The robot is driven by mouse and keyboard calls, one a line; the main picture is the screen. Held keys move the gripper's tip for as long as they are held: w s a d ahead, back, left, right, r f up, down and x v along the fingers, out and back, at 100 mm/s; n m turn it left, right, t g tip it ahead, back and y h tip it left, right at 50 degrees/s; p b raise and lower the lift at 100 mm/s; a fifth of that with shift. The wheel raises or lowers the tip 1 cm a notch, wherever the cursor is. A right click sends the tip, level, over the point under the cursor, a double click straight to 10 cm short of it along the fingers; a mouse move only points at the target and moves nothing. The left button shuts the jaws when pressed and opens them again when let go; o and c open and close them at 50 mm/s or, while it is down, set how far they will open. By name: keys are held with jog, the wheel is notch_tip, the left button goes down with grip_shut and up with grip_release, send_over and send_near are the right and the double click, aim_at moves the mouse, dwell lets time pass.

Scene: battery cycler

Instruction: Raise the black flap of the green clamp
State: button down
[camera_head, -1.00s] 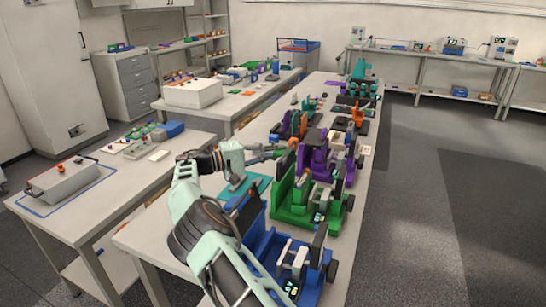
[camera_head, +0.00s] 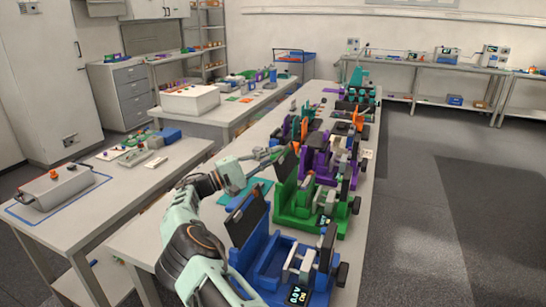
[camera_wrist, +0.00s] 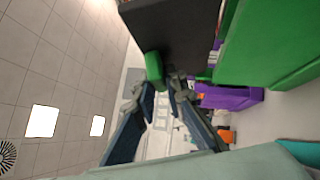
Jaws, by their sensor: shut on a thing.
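The green clamp (camera_head: 300,210) stands in the row on the long bench in the head view, its base also large at the upper right of the wrist view (camera_wrist: 270,45). Its black flap (camera_head: 287,163) stands steeply upright at the clamp's left side. In the wrist view the flap (camera_wrist: 180,30) fills the top middle, with a small green tab (camera_wrist: 153,65) on its edge. My gripper (camera_head: 276,153) is at the flap's upper edge. In the wrist view my gripper (camera_wrist: 161,88) is shut on the green tab; the exact contact is partly hidden by the fingers.
A blue clamp (camera_head: 270,260) with its own raised dark flap (camera_head: 246,214) stands nearer, close to my arm. A purple clamp (camera_head: 320,160) stands just behind the green one. Orange and teal devices follow farther back. The floor to the right is clear.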

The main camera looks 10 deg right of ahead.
jog(key=c, duration=2)
grip_release()
jog(key=shift+o, duration=0.2)
jog(key=v, duration=1.2)
